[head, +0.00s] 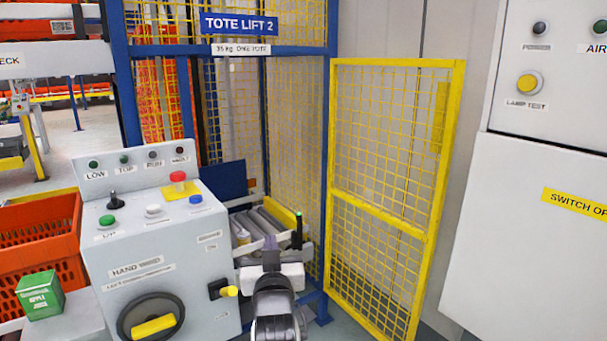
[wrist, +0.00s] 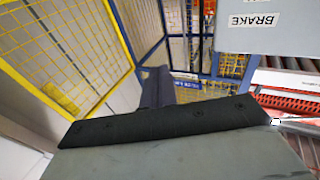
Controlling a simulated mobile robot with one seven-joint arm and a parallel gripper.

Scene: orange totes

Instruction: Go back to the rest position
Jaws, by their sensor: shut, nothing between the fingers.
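My gripper (head: 270,246) is in front of the lower opening of the tote lift, just right of the grey control console (head: 152,262). Its fingers are shut with nothing between them. In the wrist view the dark shut fingers (wrist: 157,88) stick out past a black bar, clear of the things around them. My wrist hides part of the lift's lower front.
The yellow mesh gate (head: 388,203) stands open on the right, near my arm. The console has a black handwheel (head: 151,317) and a yellow-tipped lever (head: 229,291) close to my wrist. Rollers (head: 270,222) lie behind. A white cabinet (head: 545,200) is far right.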

